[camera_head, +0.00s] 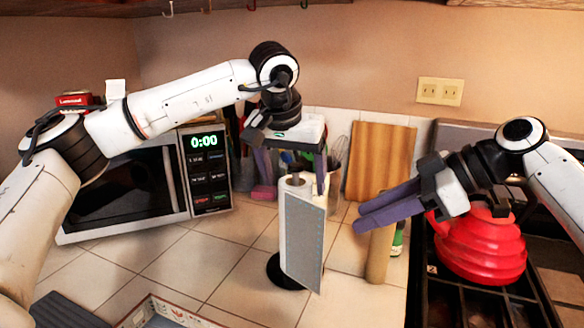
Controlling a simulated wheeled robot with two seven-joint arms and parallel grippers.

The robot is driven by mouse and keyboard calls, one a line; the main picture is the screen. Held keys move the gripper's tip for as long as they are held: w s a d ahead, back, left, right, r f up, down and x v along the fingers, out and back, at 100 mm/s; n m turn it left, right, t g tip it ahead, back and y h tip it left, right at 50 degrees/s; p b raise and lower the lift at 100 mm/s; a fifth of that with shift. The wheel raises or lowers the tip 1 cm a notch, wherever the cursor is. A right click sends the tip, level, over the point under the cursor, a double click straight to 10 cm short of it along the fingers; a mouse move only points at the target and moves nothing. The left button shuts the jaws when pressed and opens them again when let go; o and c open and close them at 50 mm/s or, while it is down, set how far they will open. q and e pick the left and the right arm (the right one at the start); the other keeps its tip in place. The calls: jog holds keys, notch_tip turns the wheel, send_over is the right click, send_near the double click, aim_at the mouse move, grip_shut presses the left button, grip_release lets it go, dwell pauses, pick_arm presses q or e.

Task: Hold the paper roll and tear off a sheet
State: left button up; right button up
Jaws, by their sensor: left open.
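The paper roll (303,238) stands upright on a dark round holder base (285,272) on the tiled counter, with a flat grey-white sheet face turned towards me. My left gripper (293,186) points down over the top of the roll. It is open, with one purple finger on the left and one on the right of the roll's top; I cannot tell if they touch it. My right gripper (357,217) is to the right of the roll, its purple fingers pointing left towards it and apart from it. The fingers overlap in this view, so their gap is unclear.
A red kettle (480,245) sits on the stove (465,297) beside my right gripper. A wooden cylinder (379,258) and a green bottle (398,241) stand below its fingers. A microwave (125,190) is at left, a cutting board (380,160) behind. Counter left of the roll is clear.

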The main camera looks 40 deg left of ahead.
pick_arm(q)
jog(key=x, duration=0.7)
jog(key=c, duration=1.2)
pick_arm(e)
jog(key=shift+c, duration=1.2)
jog(key=s+a+f+m+t+y, duration=0.2)
jog(key=a+f+m+t+y, duration=0.2)
jog(key=a+f, duration=0.3)
jog(key=shift+x, duration=1.45)
